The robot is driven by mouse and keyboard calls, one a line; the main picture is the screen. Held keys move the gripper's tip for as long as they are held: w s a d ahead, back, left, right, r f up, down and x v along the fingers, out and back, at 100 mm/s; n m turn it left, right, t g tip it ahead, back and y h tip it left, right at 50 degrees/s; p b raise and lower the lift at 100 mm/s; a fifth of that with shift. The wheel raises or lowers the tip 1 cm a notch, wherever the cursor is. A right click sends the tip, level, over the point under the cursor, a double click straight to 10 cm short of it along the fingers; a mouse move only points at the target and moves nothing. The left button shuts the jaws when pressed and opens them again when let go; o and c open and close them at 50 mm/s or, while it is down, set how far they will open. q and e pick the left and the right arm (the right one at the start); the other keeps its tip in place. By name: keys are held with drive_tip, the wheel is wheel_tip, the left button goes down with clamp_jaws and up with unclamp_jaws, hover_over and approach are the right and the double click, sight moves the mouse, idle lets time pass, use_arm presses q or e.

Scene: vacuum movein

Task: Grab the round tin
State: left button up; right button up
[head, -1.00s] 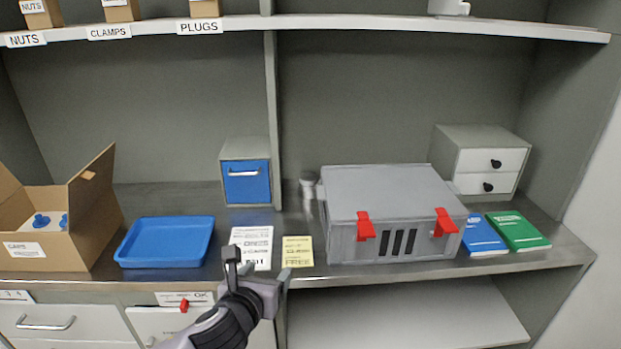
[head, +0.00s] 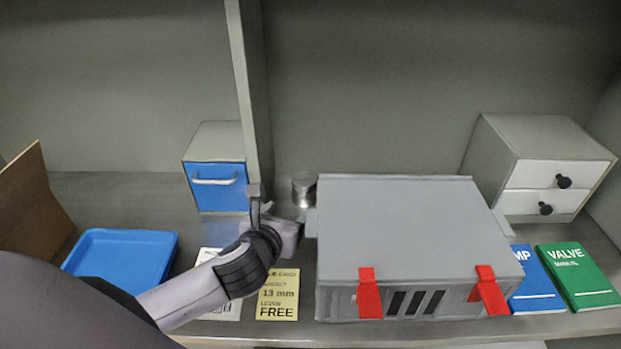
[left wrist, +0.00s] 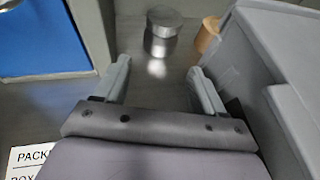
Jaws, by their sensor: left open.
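The round tin (head: 303,187) is a small metal cylinder with a grey lid, upright on the counter at the left side of the grey case. The left wrist view shows the tin (left wrist: 162,32) ahead of my fingers, lying between their lines and apart from them. My left gripper (head: 300,222) is open and empty, just in front of the tin in the head view. In the left wrist view both fingers of my left gripper (left wrist: 158,78) stand apart with bare counter between them. My right gripper is in neither view.
The grey case (head: 400,230) with red latches stands close on the right. A blue-fronted drawer box (head: 217,186) and a shelf divider (head: 250,100) are on the left. An orange-brown round object (left wrist: 207,34) sits between tin and case. A blue tray (head: 122,257) lies further left.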

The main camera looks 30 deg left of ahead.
sight(301, 196)
use_arm(q)
drive_tip(key=shift+r+x, duration=0.2)
drive_tip(key=shift+x, duration=5.8)
drive_tip(key=shift+w, duration=0.1)
drive_tip(key=c, duration=0.7)
